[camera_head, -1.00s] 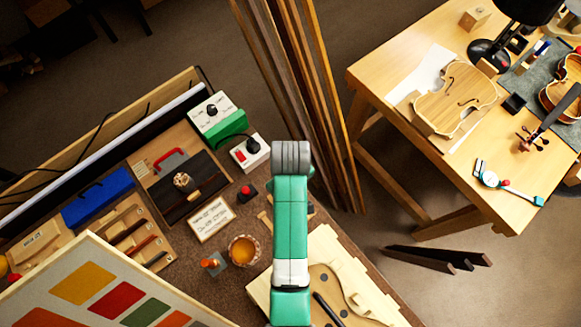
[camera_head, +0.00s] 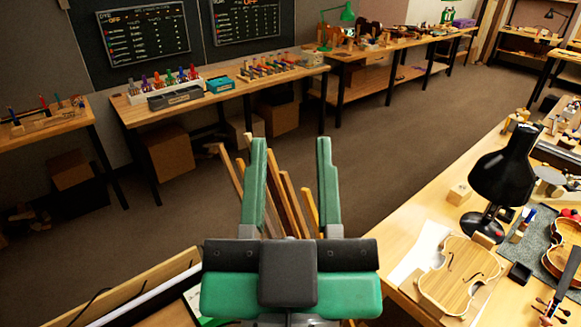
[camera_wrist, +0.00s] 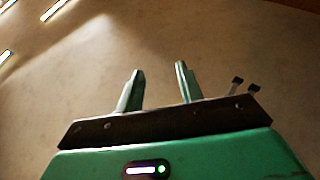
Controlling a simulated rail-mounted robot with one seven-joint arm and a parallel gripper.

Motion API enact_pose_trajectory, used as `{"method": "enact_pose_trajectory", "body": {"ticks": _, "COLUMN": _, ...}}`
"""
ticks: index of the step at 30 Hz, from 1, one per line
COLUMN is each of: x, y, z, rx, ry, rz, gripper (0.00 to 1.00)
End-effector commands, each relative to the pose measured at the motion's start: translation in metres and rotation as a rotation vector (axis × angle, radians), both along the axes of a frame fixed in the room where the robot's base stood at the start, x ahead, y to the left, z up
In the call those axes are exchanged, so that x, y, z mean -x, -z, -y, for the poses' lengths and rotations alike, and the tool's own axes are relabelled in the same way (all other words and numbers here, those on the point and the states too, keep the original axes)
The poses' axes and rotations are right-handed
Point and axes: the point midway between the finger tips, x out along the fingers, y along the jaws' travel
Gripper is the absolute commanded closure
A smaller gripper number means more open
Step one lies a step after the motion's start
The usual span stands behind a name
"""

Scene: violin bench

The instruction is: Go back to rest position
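My gripper (camera_head: 293,185) is in the middle of the head view, raised in front of the camera. Its two green fingers point up and stand wide apart, with nothing held between them. In the wrist view my gripper (camera_wrist: 156,92) also shows open and empty, against a plain tan surface with bright light strips at the upper left.
Long wooden strips (camera_head: 290,205) stand behind my gripper. A workbench (camera_head: 400,245) at the right holds a violin body (camera_head: 458,277) and a black lamp (camera_head: 503,178). Open floor (camera_head: 400,140) lies between.

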Motion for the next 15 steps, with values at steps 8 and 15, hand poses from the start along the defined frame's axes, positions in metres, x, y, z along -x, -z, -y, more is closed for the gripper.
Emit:
{"method": "enact_pose_trajectory", "body": {"ticks": 8, "x": 0.027, "y": -0.025, "z": 0.000, "rx": -0.028, "ry": -0.018, "rz": 0.104, "gripper": 0.63}}
{"method": "enact_pose_trajectory", "body": {"ticks": 15, "x": 0.026, "y": -0.036, "z": 0.000, "rx": -0.027, "ry": -0.018, "rz": 0.100, "gripper": 0.63}}
